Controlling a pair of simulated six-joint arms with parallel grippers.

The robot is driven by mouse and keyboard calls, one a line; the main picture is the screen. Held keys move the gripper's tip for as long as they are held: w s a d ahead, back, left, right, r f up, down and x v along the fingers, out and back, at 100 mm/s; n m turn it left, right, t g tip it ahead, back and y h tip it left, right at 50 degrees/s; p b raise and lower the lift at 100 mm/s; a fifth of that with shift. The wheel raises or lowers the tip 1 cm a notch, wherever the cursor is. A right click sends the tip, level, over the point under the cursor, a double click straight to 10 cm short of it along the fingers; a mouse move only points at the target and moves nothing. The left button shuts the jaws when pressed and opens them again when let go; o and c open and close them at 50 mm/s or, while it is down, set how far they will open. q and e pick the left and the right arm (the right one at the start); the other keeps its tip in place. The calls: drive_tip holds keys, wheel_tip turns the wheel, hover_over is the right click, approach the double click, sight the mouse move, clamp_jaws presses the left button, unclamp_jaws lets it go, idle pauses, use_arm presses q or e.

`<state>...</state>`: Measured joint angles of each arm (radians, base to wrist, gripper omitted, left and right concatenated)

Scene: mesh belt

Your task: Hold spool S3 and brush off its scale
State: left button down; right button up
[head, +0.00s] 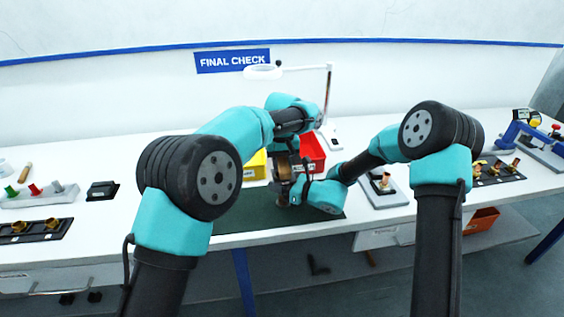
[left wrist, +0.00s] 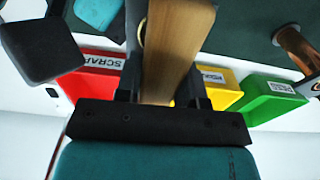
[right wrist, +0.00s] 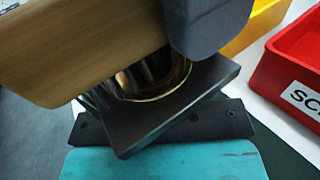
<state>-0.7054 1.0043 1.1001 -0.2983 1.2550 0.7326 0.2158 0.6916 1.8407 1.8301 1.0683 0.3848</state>
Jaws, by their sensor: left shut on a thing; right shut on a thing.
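My left gripper (left wrist: 163,88) is shut on a brush with a wooden body (left wrist: 172,45). The brush also shows in the right wrist view (right wrist: 85,45), its bristles pointing down. My right gripper (right wrist: 190,75) is shut on a spool (right wrist: 178,82), with a shiny brass-coloured rim between its dark fingers. The brush lies over the spool and hides much of it. The bristles are at the spool, but I cannot tell how firmly they touch. The spool's label and any scale cannot be made out. In the head view both grippers meet above the green mat (head: 255,218).
A red SCRAP bin (head: 312,150) and a yellow bin (head: 255,167) stand behind the mat. The left wrist view also shows a green PASS bin (left wrist: 268,98) and another copper spool (left wrist: 296,45). A device bearing a copper piece (head: 383,190) stands to the right.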

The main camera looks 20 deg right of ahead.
use_arm(q)
drive_tip(key=shift+s+f, duration=0.1)
drive_tip(key=shift+s, duration=0.55)
drive_tip(key=shift+s, duration=0.1)
drive_tip(key=shift+s+a, duration=0.1)
drive_tip(key=shift+s, duration=0.35)
drive_tip(key=shift+w, duration=0.6)
drive_tip(key=shift+w, duration=0.6)
drive_tip(key=shift+w, duration=0.1)
